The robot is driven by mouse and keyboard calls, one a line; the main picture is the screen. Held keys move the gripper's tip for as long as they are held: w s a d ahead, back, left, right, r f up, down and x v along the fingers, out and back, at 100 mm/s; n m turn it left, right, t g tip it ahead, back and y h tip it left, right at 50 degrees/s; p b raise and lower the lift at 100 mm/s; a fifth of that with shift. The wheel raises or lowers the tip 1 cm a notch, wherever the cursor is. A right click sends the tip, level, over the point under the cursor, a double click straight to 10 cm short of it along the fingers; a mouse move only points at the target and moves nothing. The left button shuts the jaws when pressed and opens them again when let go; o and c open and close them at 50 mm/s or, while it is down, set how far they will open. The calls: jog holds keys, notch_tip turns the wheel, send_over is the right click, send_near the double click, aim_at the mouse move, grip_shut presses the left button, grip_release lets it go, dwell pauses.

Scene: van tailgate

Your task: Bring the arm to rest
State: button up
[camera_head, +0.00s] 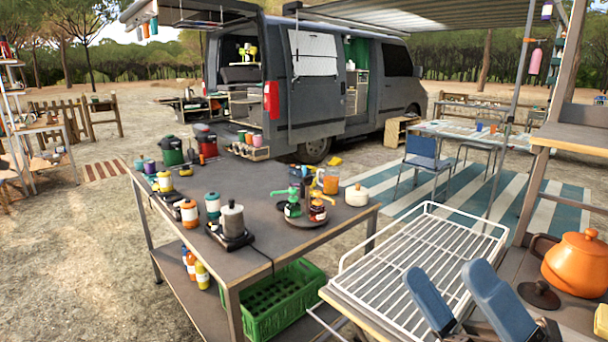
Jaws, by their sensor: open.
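My gripper (462,290) shows at the bottom right of the head view. Its two blue fingers stand apart and point up and to the left. I see nothing between them. In the picture the fingers overlap the near right part of a white wire rack (425,262). I cannot tell how high they are above it. The rest of my arm is cut off by the lower edge of the picture.
A grey table (262,181) with jars, bottles and a lidded white pot (357,195) stands left of the rack. A green crate (270,302) sits below. An orange pot (578,264) and dark lid (539,294) are right of my gripper. Open ground lies at left.

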jog(key=s+d+f+m+g+h, duration=0.1)
jog(key=s+d+f+m+h, duration=0.1)
jog(key=s+f+m+h, duration=0.4)
jog(key=s+d+f+m+g+h, duration=0.1)
jog(key=s+f+m+h, duration=0.5)
jog(key=s+m, duration=0.8)
jog(key=s+d+f+m+g+h, duration=0.2)
jog(key=s+f+m+h, duration=0.3)
jog(key=s+m, duration=0.5)
jog(key=shift+s+d+f+m+h, duration=0.2)
jog(key=shift+d+f+m+h, duration=0.3)
jog(key=shift+m+h, duration=0.4)
jog(key=shift+r, duration=0.15)
jog(key=shift+c, duration=0.2)
